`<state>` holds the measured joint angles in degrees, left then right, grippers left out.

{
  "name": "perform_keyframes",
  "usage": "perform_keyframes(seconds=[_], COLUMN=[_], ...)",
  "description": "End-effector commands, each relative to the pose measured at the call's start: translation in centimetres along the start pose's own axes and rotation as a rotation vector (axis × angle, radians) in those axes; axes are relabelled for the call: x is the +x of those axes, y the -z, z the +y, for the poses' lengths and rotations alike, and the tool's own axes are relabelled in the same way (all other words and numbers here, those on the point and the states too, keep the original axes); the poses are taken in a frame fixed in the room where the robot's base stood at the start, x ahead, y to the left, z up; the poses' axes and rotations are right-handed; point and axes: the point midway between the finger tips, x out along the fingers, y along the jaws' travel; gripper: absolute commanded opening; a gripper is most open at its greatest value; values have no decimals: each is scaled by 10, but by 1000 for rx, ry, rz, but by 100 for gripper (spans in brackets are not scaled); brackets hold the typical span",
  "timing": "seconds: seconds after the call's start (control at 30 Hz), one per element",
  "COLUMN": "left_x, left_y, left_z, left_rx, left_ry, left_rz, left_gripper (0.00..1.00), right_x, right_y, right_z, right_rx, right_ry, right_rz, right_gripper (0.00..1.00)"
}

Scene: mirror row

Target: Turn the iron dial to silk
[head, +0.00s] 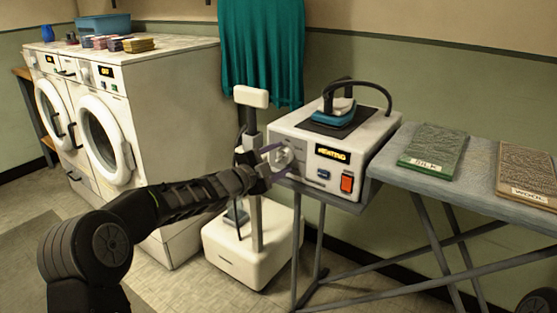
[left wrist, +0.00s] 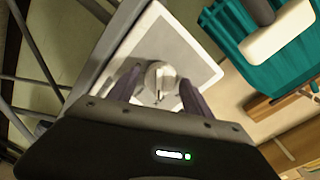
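The iron station (head: 365,143) is a white box with a lit display reading "HEATING" and a red switch. Its round pale dial (head: 283,158) is on the left part of the front panel. My left gripper (head: 273,161) is at the dial, with its fingers on either side of it. In the left wrist view the dial (left wrist: 160,77) sits between my two open fingers (left wrist: 159,88), with a small gap showing on each side. The dial's setting marks are too small to read. The blue-soled iron (head: 334,112) rests on top of the station. My right gripper is out of view.
A green cloth labelled "SILK" (head: 433,150) and a brown one labelled "WOOL" (head: 528,172) lie on the ironing board (head: 455,183). A white steamer (head: 252,245) stands behind my left forearm, under a teal curtain (head: 262,50). White washers (head: 105,130) stand at left.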

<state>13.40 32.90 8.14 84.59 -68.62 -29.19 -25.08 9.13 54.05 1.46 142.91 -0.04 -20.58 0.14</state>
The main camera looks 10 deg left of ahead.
Motion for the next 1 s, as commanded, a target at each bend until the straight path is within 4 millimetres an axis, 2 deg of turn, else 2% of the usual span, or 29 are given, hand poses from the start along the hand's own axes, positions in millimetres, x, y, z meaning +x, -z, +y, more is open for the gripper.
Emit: perform_keyframes(seconds=[0.3, 0.43, 0.57, 0.8, 1.0], left_x=[0, -6, -22, -62, -78], left_y=[0, 0, 0, 0, 0], left_z=[-1, -1, -2, -2, -1], left_rx=[0, 1, 0, 0, 0], left_ry=[1, 1, 3, 1, 1], left_rz=[0, 0, -1, -2, 0], left_gripper=[65, 65, 65, 65, 65], right_x=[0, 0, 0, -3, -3], right_y=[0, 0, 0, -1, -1], right_z=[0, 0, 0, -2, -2], right_rx=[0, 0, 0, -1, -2], right_ry=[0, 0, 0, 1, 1], right_rz=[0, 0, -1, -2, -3], right_gripper=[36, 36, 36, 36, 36])
